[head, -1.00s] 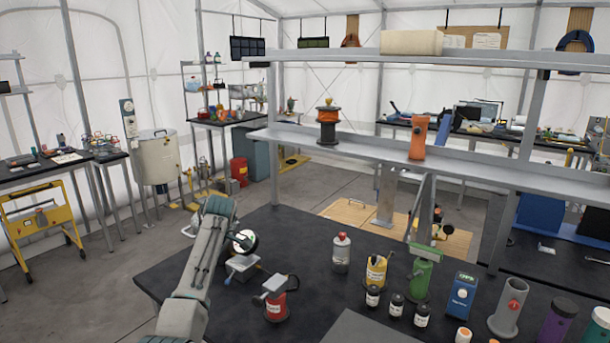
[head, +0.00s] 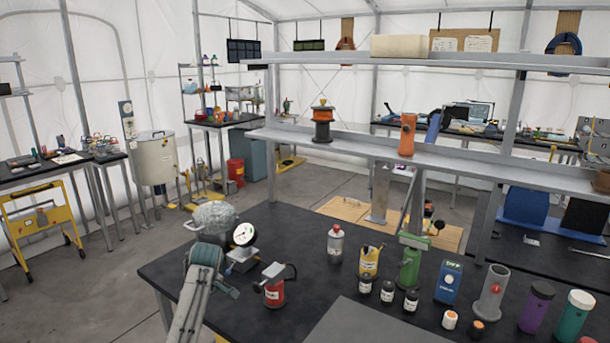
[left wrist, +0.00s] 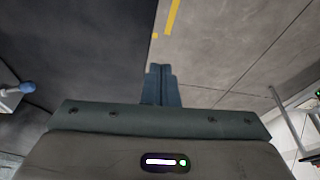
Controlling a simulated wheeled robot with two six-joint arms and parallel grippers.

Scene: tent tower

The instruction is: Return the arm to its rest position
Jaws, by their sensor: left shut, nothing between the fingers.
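My left arm (head: 200,280) comes in from the bottom of the head view, at the left corner of the black bench (head: 290,230). Its gripper cannot be made out clearly there. In the left wrist view my left gripper (left wrist: 160,72) has its fingers together with nothing between them. Past the fingers are a dark surface on the left and the grey floor with a yellow line on the right. My right gripper is in neither view.
Near my arm on the bench are a silvery rounded object (head: 213,215), a dial gauge (head: 244,233) and a red canister (head: 274,292). Several bottles and cylinders stand to the right. A shelf (head: 350,146) spans the back. Open floor (head: 90,285) lies left.

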